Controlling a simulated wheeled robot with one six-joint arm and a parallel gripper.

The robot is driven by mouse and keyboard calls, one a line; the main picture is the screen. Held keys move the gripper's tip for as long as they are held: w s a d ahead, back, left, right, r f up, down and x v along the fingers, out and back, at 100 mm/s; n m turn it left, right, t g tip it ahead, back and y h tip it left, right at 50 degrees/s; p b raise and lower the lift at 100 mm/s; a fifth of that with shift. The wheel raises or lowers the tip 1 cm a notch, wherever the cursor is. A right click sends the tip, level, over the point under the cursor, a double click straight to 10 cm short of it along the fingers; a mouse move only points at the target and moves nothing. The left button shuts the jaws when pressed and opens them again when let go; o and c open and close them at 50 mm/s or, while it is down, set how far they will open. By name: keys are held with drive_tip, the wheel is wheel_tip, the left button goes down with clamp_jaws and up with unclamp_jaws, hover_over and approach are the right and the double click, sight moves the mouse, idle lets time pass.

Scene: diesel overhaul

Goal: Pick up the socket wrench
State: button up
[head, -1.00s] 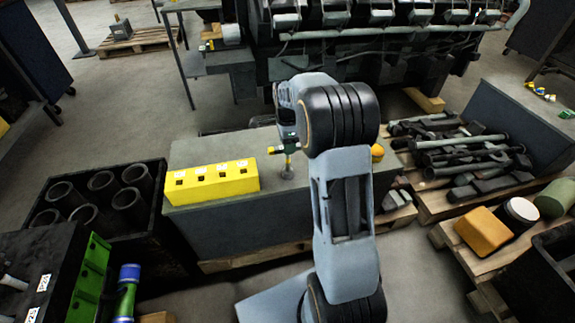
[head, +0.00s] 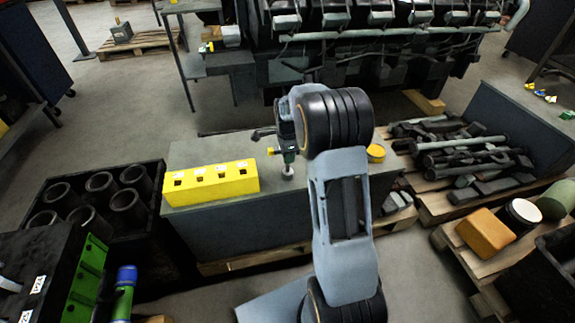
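A small upright tool with a pale round foot (head: 288,171) stands at the grey bench top, right of the yellow block. A yellow piece (head: 271,151) and a green part (head: 290,154) show just above it. A dark bar (head: 262,133) sticks out to the left at the top. I cannot tell which of these parts belong to the socket wrench and which to my gripper. My gripper (head: 288,155) is over the bench, mostly hidden behind my own arm. Its fingers cannot be made out clearly, nor whether they hold anything.
The yellow block (head: 215,186) with square holes sits on the grey bench (head: 225,218). A yellow round item (head: 376,153) lies right of my arm. A dark crate of cylinders (head: 152,213) is at left. A pallet of metal parts (head: 435,205) is at right, the engine behind.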

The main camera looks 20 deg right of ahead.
clamp_jaws()
drive_tip(key=shift+r, duration=0.1)
drive_tip(key=shift+r, duration=0.5)
wheel_tip(320, 180, up, 2)
drive_tip(key=shift+r+p, duration=0.25)
drive_tip(key=shift+p, duration=0.2)
drive_tip(key=s+a+r+p, duration=0.2)
drive_tip(key=s+a+r, duration=0.4)
drive_tip(key=s+r, duration=0.3)
drive_tip(key=shift+s+r, duration=0.15)
drive_tip(key=shift+s, duration=1.6)
drive_tip(key=shift+a, duration=0.1)
